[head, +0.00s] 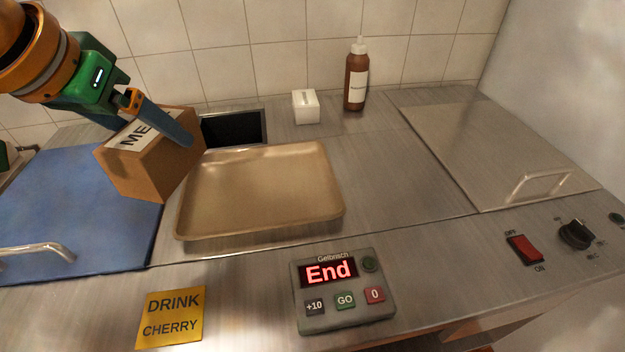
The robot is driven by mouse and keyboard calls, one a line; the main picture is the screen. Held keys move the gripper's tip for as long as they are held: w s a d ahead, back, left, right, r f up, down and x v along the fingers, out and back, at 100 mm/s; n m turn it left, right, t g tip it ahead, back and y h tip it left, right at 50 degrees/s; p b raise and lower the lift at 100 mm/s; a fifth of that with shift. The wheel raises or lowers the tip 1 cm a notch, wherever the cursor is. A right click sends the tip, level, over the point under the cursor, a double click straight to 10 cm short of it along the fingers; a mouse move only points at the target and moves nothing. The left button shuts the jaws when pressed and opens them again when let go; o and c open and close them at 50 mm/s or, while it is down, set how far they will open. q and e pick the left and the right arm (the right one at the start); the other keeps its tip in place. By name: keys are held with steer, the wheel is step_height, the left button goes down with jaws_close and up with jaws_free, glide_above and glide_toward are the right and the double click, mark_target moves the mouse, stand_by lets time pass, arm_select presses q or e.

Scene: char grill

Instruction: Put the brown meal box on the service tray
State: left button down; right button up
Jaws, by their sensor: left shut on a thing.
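The brown meal box (150,172) with a white "ME..." label on top is in the head view at the left. My left gripper (160,120) is shut on it, with a blue finger across its top and right side. The box is tilted and appears held up over the edge between the blue lid and the tray. The service tray (262,190) is a tan, empty, shallow tray on the steel counter, just right of the box. The box's far side is hidden. My right gripper is not in view.
A dark opening (233,128) lies behind the tray, with a white cube holder (306,106) and brown bottle (356,75) nearby. A timer (343,290) reading "End" and a yellow "DRINK CHERRY" note (171,317) are in front. A blue lid (70,205) is left, a steel lid (500,145) right.

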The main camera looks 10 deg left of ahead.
arm_select(q)
steer(key=shift+w+d+f+b, duration=0.45)
steer(key=shift+w+d+f, duration=0.4)
steer(key=shift+w+d, duration=0.05)
steer(key=w+d+f, duration=0.2)
steer(key=f, duration=0.1)
steer(key=w+d+f, duration=0.2)
steer(key=w+f, duration=0.1)
steer(key=f, duration=0.1)
steer(key=w+d+f, duration=0.2)
steer(key=w+f, duration=0.1)
steer(key=f, duration=0.1)
steer(key=shift+w+d+f+p, duration=0.2)
steer(key=shift+w+d+p, duration=0.05)
steer(key=shift+d+p, duration=0.1)
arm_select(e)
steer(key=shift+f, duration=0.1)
arm_select(q)
steer(key=shift+f, duration=0.1)
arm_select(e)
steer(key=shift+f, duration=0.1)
